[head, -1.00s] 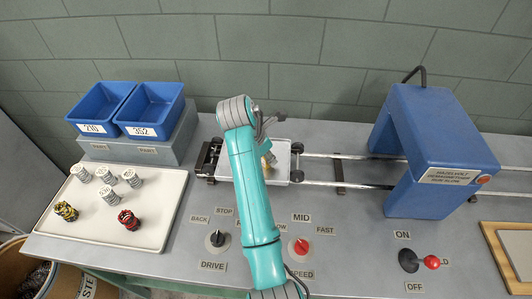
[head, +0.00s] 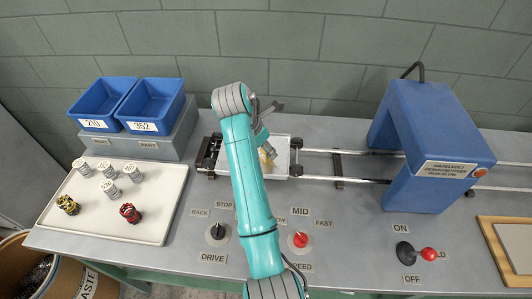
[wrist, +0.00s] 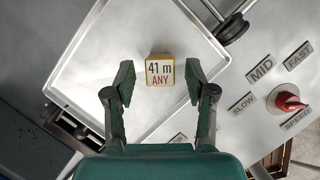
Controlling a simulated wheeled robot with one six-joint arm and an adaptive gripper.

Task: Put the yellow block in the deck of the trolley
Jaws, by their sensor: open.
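The yellow block (wrist: 159,71), with a white top face reading "41 m ANY", is over the pale trolley deck (wrist: 110,40), inside its raised rim. In the head view the block (head: 268,152) shows partly beside my gripper (head: 266,150), above the trolley deck (head: 281,170). In the wrist view my gripper (wrist: 160,80) is open, with one finger on each side of the block and a visible gap on both sides. The block looks to rest on the deck, though its underside is hidden.
The trolley stands on rails (head: 345,152) leading right to a blue arch (head: 425,145). Drive (head: 217,232) and speed (head: 299,239) knobs sit in front.

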